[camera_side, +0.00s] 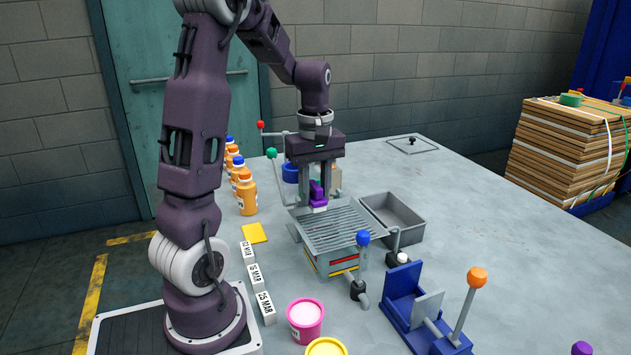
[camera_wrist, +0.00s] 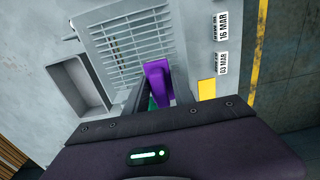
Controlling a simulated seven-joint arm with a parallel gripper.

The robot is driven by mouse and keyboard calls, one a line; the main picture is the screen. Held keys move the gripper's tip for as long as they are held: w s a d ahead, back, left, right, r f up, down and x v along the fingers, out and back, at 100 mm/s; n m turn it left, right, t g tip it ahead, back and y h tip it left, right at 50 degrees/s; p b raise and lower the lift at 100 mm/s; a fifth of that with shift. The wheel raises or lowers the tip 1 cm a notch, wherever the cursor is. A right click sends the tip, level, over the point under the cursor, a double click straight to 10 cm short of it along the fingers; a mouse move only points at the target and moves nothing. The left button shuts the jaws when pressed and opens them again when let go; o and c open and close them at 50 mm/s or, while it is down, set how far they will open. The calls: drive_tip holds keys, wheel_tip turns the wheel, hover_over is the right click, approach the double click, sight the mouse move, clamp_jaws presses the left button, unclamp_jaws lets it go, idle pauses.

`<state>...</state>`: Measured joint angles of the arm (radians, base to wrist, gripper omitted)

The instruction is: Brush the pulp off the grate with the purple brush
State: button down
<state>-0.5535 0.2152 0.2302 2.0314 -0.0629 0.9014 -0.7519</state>
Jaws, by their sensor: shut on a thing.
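The purple brush (camera_side: 316,190) is in my gripper (camera_side: 316,182), which is shut on it above the back part of the grate (camera_side: 335,229). The brush also shows in the wrist view (camera_wrist: 158,80), between my fingers and over the edge of the slatted grate (camera_wrist: 120,50). Its pale bristles point down; I cannot tell whether they touch the slats. The grate is the top of a grey box with coloured stripes.
A grey open bin (camera_side: 393,216) adjoins the grate on the right. A blue-knobbed lever (camera_side: 363,239) rises at its front. Orange bottles (camera_side: 246,192), a yellow sponge-like block (camera_side: 254,233) and date blocks (camera_side: 256,275) stand left. A blue fixture (camera_side: 410,300) and pink tub (camera_side: 305,318) are in front.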

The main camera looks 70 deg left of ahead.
sight(315, 184)
wheel_tip(315, 184, down, 4)
drive_tip(key=shift+r, duration=0.2)
drive_tip(key=shift+d+r, duration=0.15)
drive_tip(key=shift+d, duration=1)
drive_tip(key=shift+a+f, duration=0.2)
drive_tip(key=shift+a, duration=0.9)
drive_tip(key=shift+r, duration=4)
